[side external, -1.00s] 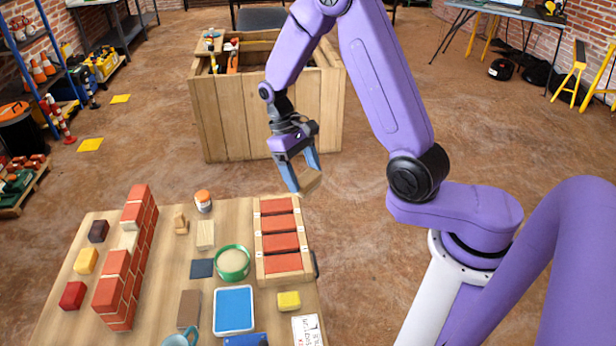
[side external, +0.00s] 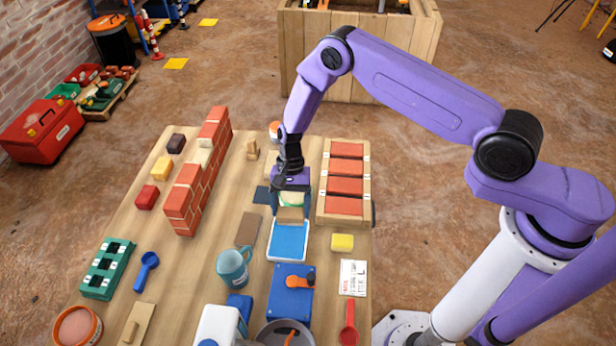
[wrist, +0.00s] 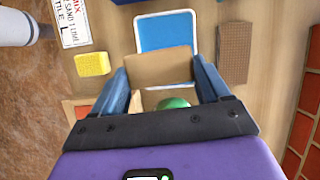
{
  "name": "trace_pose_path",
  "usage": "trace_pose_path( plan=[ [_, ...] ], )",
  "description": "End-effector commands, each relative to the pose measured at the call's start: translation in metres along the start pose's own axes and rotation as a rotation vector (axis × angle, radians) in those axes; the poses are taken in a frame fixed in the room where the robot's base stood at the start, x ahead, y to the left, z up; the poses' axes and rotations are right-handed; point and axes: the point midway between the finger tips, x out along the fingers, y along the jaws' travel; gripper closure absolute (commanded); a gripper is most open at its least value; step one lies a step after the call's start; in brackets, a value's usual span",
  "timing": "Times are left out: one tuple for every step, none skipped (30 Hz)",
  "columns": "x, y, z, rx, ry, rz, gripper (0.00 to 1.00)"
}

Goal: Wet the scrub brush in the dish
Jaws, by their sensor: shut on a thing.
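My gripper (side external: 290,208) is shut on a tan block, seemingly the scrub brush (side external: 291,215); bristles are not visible. In the wrist view the brush (wrist: 158,68) spans the space between the blue fingers of my gripper (wrist: 160,85). A shallow rectangular dish with a white rim and blue inside (side external: 288,241) lies just in front of the brush. In the wrist view the brush overlaps the near edge of the dish (wrist: 166,33). I cannot tell the height of the brush above it. A green round bowl (wrist: 172,102) is mostly hidden behind and below my gripper.
A wooden rack of red bricks (side external: 346,185) stands right of my gripper, and a small brick wall (side external: 198,175) stands left. A yellow sponge (side external: 342,242), brown block (side external: 247,230), teal mug (side external: 233,268) and blue box (side external: 291,292) surround the dish.

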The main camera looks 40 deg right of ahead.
Motion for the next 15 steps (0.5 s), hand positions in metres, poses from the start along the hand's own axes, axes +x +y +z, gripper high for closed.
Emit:
trace_pose_path(
  plan=[
    [0.009,-0.003,0.001,0.017,0.000,-0.007,0.73],
    [0.013,-0.004,0.002,0.026,0.000,-0.010,0.73],
    [0.016,-0.006,0.003,0.037,0.000,-0.016,0.73],
    [0.019,-0.006,0.003,0.042,0.000,-0.018,0.73],
    [0.021,-0.007,0.003,0.047,0.000,-0.020,0.73],
    [0.023,-0.008,0.003,0.052,0.000,-0.022,0.73],
    [0.024,-0.008,0.003,0.054,0.001,-0.024,0.73],
    [0.026,-0.008,0.003,0.055,0.001,-0.025,0.73],
    [0.028,-0.008,0.002,0.056,0.001,-0.025,0.73],
    [0.029,-0.008,0.001,0.056,0.000,-0.024,0.73],
    [0.032,-0.008,0.000,0.056,0.000,-0.024,0.73],
    [0.034,-0.008,-0.001,0.055,0.001,-0.024,0.73],
    [0.037,-0.008,-0.002,0.055,0.000,-0.024,0.73],
    [0.040,-0.008,-0.003,0.055,0.000,-0.023,0.73],
    [0.043,-0.008,-0.005,0.055,0.000,-0.024,0.73]
  ],
)
